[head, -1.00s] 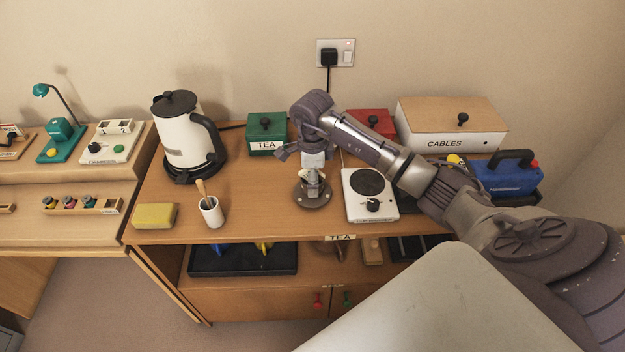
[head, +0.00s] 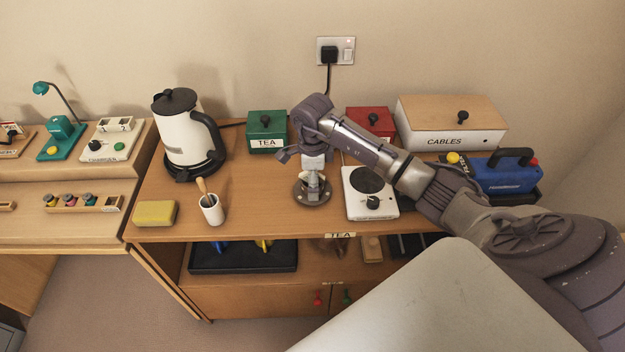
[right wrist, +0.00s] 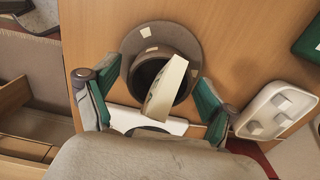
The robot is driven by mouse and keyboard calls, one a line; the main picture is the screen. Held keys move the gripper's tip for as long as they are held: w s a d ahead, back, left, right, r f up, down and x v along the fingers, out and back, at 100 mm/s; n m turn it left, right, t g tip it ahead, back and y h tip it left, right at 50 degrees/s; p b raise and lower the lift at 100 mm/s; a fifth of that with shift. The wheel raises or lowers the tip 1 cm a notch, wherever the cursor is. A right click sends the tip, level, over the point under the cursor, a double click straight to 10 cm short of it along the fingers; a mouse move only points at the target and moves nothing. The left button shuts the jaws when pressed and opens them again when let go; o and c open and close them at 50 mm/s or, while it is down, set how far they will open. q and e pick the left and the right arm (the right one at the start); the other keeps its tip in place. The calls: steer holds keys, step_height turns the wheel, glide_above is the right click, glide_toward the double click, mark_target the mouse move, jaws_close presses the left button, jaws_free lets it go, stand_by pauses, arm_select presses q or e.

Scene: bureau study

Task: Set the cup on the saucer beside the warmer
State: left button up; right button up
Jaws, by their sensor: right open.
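The dark brown round saucer (head: 309,199), with pale marks on its rim, lies on the desk just left of the white warmer (head: 356,207). The saucer also shows in the right wrist view (right wrist: 135,45). A dark round cup opening (right wrist: 148,74) appears within the saucer's ring, with a cream upright strip (right wrist: 166,90), perhaps the cup's handle, in front. Whether the cup rests fully on the saucer is hard to tell. My right gripper (right wrist: 152,105) is open, with green-padded fingers apart on both sides of the strip. In the head view, my right gripper (head: 313,172) points down over the saucer. My left gripper is out of view.
A kettle (head: 186,135), a white pot with a wooden stick (head: 212,212) and a yellow sponge (head: 154,213) stand left. The green tea box (head: 267,127), red box (head: 371,120) and cables box (head: 450,125) line the back. Bare desk lies between pot and saucer.

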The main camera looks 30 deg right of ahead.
step_height(320, 180, up, 11)
steer(key=shift+f+b, duration=0.15)
steer(key=shift+b, duration=1)
steer(key=shift+r, duration=0.7)
